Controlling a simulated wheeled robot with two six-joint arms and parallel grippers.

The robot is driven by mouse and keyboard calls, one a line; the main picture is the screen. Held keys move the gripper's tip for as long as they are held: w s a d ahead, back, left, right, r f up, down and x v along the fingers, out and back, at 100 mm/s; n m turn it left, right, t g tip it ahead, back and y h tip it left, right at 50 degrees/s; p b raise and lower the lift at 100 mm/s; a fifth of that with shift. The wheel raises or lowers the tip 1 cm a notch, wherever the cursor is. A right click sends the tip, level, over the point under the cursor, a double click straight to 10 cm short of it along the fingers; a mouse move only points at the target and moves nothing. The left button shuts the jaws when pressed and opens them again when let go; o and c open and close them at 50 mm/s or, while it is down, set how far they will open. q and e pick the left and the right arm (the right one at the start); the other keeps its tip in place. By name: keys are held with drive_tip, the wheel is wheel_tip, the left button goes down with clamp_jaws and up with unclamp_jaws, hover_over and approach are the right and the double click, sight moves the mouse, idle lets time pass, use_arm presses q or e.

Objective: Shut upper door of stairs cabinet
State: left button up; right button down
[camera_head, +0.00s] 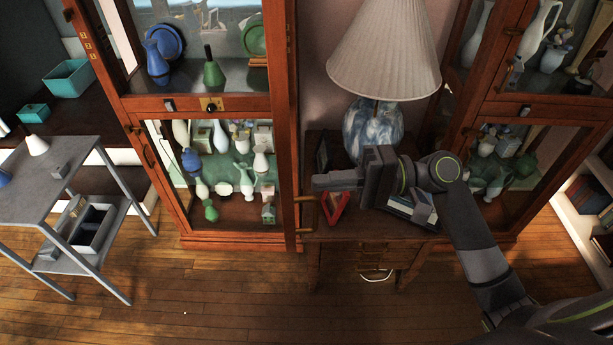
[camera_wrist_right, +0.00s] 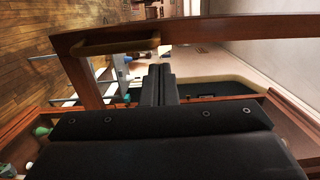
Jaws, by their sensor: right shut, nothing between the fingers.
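A tall red-brown cabinet (camera_head: 190,103) with glazed upper and lower sections stands left of centre in the head view. A door (camera_head: 282,120) at its right side stands out toward me, seen nearly edge-on, with a brass handle (camera_head: 306,199) near its lower end. My right gripper (camera_head: 318,182) is shut and empty, just right of this door. In the wrist view, a wooden door frame with a brass handle (camera_wrist_right: 110,45) crosses ahead of the shut fingers (camera_wrist_right: 160,75). I cannot tell whether they touch it. My left gripper is not in view.
A desk (camera_head: 385,222) with a lamp (camera_head: 375,60) and a red triangular item (camera_head: 335,208) lies below my right arm. Another glazed cabinet (camera_head: 540,112) stands at right. A grey side table (camera_head: 50,185) stands at left. The wooden floor (camera_head: 200,300) in front is clear.

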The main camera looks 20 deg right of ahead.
drive_tip(key=shift+w+a+p, duration=0.15)
drive_tip(key=shift+a+p, duration=0.2)
drive_tip(key=shift+a, duration=0.6)
drive_tip(key=shift+w+a+p, duration=0.15)
drive_tip(key=shift+a+p, duration=0.15)
drive_tip(key=shift+a, duration=0.6)
